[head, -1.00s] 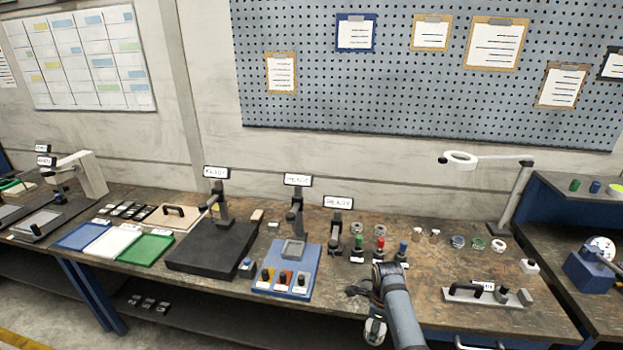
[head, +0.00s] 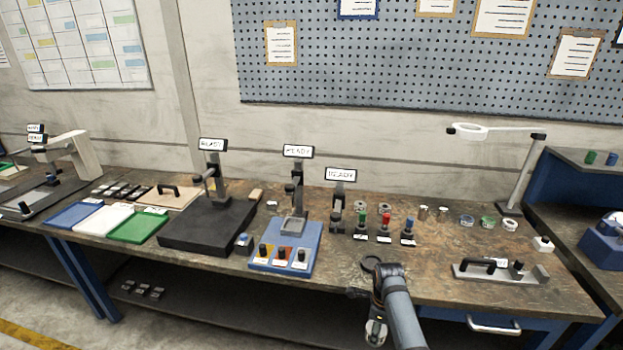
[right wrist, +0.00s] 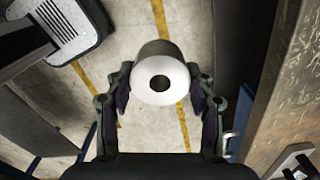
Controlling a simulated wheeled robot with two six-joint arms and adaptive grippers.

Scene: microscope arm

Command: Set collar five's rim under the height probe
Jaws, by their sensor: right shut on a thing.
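My right gripper (right wrist: 160,92) is shut on a metal collar (right wrist: 160,78), a thick ring with a pale flat face and a dark central hole. In the head view the gripper and collar (head: 376,332) hang low, in front of the bench edge, with floor below. I cannot read a number on the collar. A probe stand (head: 213,172) with a READY sign rises from a black plate (head: 205,235) on the bench, left of my arm; I cannot tell for sure that it is the height probe. The collar is well away from it. My left gripper is not in view.
Two more READY stands (head: 297,185) (head: 338,205) stand near the bench middle. Several loose rings (head: 466,221) and a magnifier lamp (head: 485,132) are at right.

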